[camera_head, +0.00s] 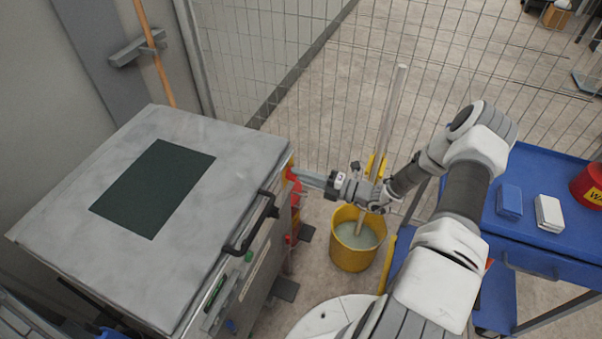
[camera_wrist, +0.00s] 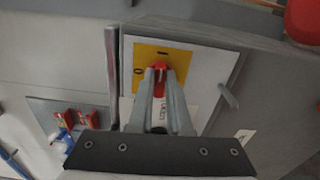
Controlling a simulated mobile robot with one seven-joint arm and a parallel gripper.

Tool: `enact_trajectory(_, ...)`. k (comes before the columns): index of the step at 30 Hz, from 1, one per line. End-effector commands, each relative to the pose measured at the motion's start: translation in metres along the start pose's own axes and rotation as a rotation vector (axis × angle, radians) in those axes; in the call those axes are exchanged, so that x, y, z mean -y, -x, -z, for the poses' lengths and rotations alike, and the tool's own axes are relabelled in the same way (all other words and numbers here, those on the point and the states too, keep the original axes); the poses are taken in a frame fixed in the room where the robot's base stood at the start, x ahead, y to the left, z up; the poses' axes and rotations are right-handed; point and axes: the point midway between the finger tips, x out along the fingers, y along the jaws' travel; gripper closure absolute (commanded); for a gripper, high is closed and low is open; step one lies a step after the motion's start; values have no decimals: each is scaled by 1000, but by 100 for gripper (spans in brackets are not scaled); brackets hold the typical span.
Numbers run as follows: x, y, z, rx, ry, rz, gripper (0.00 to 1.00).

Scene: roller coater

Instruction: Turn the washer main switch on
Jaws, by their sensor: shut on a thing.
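The washer (camera_head: 95,165) is a grey box with a dark panel on its lid and a black handle at its edge. Its main switch is a red knob (camera_wrist: 159,66) on a yellow plate (camera_wrist: 146,54), set on a pale panel on its side. The plate bears a 0 at the left and a stroke mark at the top in the wrist view. My gripper (camera_wrist: 161,73) is shut on the red knob, with one finger on each side. The fingers hide part of the knob, and its exact angle is hard to tell. In the head view, my gripper (camera_head: 301,175) reaches the washer's right side.
A yellow bucket (camera_head: 345,258) of liquid with a pole in it stands below my arm. A blue trolley (camera_head: 555,180) with a red can (camera_head: 589,186) is at the right. A wire fence (camera_head: 290,60) runs behind. The black lid handle (camera_head: 254,228) juts out near my gripper.

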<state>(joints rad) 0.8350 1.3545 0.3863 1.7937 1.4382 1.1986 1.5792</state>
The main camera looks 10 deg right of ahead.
Motion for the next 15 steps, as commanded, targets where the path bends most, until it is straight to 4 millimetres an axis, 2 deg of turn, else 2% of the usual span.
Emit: enact_trajectory(15, 1, 1, 0, 1, -68, 2, 100)
